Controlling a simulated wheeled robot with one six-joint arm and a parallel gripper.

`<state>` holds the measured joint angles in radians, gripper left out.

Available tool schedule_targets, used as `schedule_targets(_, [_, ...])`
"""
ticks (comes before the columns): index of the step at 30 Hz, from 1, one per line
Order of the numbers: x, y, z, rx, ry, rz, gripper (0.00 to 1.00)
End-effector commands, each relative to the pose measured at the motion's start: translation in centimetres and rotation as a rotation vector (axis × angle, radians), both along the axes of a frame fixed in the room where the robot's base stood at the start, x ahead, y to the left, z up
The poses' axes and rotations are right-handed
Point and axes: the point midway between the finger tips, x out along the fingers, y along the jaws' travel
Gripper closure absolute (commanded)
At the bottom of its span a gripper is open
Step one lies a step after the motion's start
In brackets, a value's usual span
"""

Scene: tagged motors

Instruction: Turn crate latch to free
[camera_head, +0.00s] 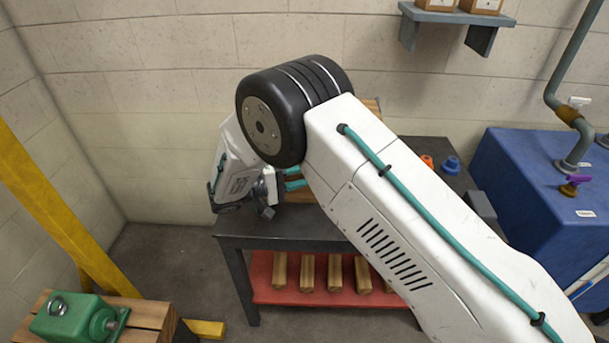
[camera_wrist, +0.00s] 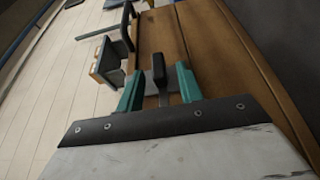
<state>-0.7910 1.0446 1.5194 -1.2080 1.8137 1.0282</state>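The wooden crate (camera_wrist: 205,45) fills the right and middle of the wrist view. Its latch (camera_wrist: 158,66) is a black upright handle at a small grey plate on the crate. My gripper (camera_wrist: 160,76) has its two teal fingers apart, one on each side of the latch, with a visible gap on both sides. I cannot tell how deep the fingers reach around it. In the head view my gripper (camera_head: 294,178) is at the crate (camera_head: 372,105) on the dark table (camera_head: 290,232). My arm hides most of the crate and the latch there.
An orange part (camera_head: 427,161) and a blue part (camera_head: 452,165) stand on the table to the right. Wood blocks lie on the red lower shelf (camera_head: 272,292). A blue tank (camera_head: 520,180) is at right, a green motor (camera_head: 75,318) at lower left. A wall shelf (camera_head: 455,17) hangs above.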

Motion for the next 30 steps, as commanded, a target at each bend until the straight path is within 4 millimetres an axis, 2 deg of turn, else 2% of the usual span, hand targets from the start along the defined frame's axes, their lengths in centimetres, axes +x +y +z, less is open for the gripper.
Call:
schedule_targets(6, [-1.4, 3.7, -0.2, 0.000, -0.001, 0.003, 0.64])
schedule_targets(12, [-2.2, 6.0, -0.2, 0.000, 0.000, 0.002, 0.64])
schedule_targets(30, [-2.4, 6.4, -0.2, -0.006, 0.016, 0.001, 0.64])
